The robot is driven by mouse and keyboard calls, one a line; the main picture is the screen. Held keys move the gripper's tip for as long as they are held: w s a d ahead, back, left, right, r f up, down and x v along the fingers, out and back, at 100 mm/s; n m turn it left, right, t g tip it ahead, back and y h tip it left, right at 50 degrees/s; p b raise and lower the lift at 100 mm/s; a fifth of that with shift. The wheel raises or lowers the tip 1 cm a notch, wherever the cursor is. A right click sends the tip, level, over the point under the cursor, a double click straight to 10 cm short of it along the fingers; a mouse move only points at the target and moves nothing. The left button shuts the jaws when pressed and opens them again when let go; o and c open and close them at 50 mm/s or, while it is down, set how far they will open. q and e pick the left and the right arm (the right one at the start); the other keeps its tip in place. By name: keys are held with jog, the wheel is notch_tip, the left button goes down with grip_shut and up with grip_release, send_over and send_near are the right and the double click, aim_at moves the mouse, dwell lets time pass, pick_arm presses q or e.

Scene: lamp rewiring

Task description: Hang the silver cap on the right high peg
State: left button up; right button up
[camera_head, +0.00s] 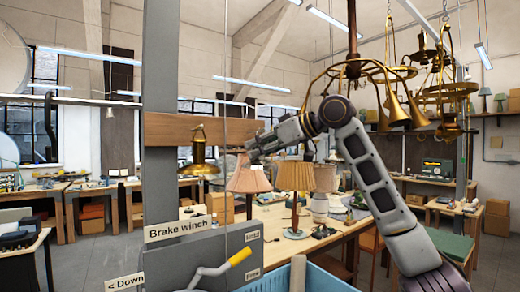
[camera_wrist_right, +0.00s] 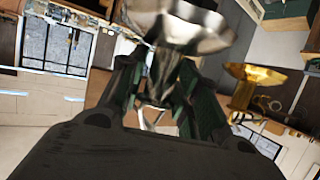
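The silver cap (camera_wrist_right: 176,25) is a shiny flared piece at the top of the right wrist view. Its narrow part sits between the two dark fingers of my right gripper (camera_wrist_right: 160,90), which is shut on it. In the head view my right gripper (camera_head: 254,150) is at the right end of a wooden board (camera_head: 222,128), where I cannot make out the cap clearly. A brass cap (camera_head: 198,155) hangs at the board's middle; a brass piece also shows in the wrist view (camera_wrist_right: 248,80). The right high peg cannot be made out. My left gripper is not in view.
A grey post (camera_head: 160,70) carries the board. Below stand a grey brake winch box (camera_head: 195,258) and its yellow-handled crank (camera_head: 239,257). Shaded lamps (camera_head: 295,178) stand on a table behind my gripper. A brass chandelier (camera_head: 353,68) hangs above my arm. A blue crate (camera_head: 325,278) is at the bottom.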

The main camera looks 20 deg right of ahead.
jog(key=o, duration=0.4)
jog(key=shift+c, duration=0.2)
jog(key=shift+s+d, duration=0.1)
jog(key=v, duration=1.2)
dwell(2.1)
